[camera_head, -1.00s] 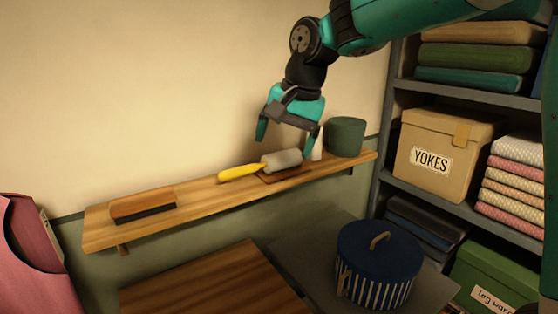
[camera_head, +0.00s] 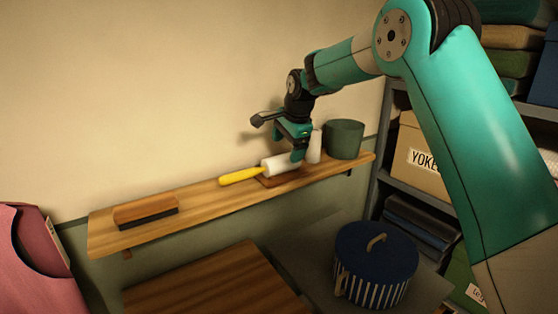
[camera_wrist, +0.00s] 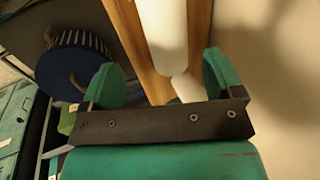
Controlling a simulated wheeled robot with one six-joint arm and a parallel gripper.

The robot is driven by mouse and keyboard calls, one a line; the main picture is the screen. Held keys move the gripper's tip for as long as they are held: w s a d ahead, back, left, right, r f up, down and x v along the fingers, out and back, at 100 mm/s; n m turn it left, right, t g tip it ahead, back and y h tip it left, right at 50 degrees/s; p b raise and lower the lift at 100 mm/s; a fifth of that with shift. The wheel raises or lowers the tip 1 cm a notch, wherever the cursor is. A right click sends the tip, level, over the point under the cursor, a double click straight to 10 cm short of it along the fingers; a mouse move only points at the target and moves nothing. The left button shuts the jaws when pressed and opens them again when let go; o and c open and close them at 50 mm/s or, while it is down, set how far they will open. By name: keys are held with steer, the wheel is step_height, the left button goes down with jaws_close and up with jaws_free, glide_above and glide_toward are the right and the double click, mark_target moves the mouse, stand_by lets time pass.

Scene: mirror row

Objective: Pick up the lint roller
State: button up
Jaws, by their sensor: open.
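The lint roller (camera_head: 280,165) lies on a wooden wall shelf (camera_head: 215,195), its yellow handle pointing left and its pale roller resting over a thin brown mat (camera_head: 290,178). My gripper (camera_head: 290,146) is open and empty, just above the roller end. In the wrist view, the white roller (camera_wrist: 160,35) shows ahead between the two green fingers of my gripper (camera_wrist: 162,78), nearer the right one. I cannot tell whether a finger touches it. The handle is out of the wrist view.
A white cylinder (camera_head: 315,147) and a green pot (camera_head: 344,139) stand close right of the roller. A brush (camera_head: 146,211) lies at the shelf's left. The wall is close behind. A blue striped lidded container (camera_head: 375,265) stands below, beside a storage rack (camera_head: 375,190).

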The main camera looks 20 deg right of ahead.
mark_target(281, 157)
steer(key=shift+x, duration=0.8)
steer(key=p+x, duration=0.3)
steer(key=x, duration=0.1)
steer(key=shift+w+a+r, duration=0.1)
steer(key=shift+w+a, duration=0.2)
steer(key=shift+w, duration=0.05)
steer(key=shift+w+f, duration=0.15)
steer(key=shift+f, duration=0.45)
steer(key=c, duration=1.2)
steer(key=shift+r, duration=0.15)
